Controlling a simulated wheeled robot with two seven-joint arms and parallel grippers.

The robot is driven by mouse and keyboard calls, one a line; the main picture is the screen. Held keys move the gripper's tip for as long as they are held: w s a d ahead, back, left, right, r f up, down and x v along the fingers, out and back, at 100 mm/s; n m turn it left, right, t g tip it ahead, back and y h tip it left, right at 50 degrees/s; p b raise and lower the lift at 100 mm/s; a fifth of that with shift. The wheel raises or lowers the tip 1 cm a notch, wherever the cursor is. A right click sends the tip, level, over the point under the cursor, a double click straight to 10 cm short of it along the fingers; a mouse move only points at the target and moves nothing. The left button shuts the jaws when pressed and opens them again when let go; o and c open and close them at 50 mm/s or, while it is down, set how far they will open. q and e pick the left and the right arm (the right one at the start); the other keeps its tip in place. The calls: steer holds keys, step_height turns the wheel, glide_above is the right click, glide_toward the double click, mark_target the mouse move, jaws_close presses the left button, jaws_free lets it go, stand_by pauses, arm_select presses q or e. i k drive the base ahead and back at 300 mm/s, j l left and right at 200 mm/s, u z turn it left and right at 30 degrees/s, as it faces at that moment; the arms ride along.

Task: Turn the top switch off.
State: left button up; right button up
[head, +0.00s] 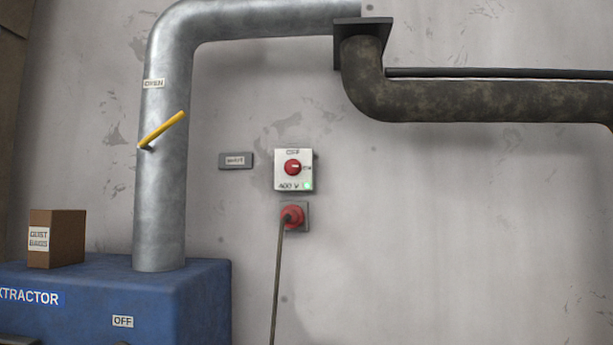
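A white switch box (281,183) is mounted on the wall near the middle of the head view. It carries a round red knob (292,167), the word OFF above the knob, and 400 V below it. A mark on the knob seems to point right, toward a small label there. A green light (308,185) glows at the box's lower right. Below it, a red plug (292,215) with a hanging cable sits in a grey socket. Neither of my grippers is in view.
A blue extractor (190,300) with an OFF label stands at lower left, a brown box (65,238) on top. A silver pipe (162,215) with a yellow lever (163,130) rises from it. A dark pipe (480,101) runs right. The wall right of the switch is clear.

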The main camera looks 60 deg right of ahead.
mark_target(292, 167)
steer(key=z, duration=1.8)
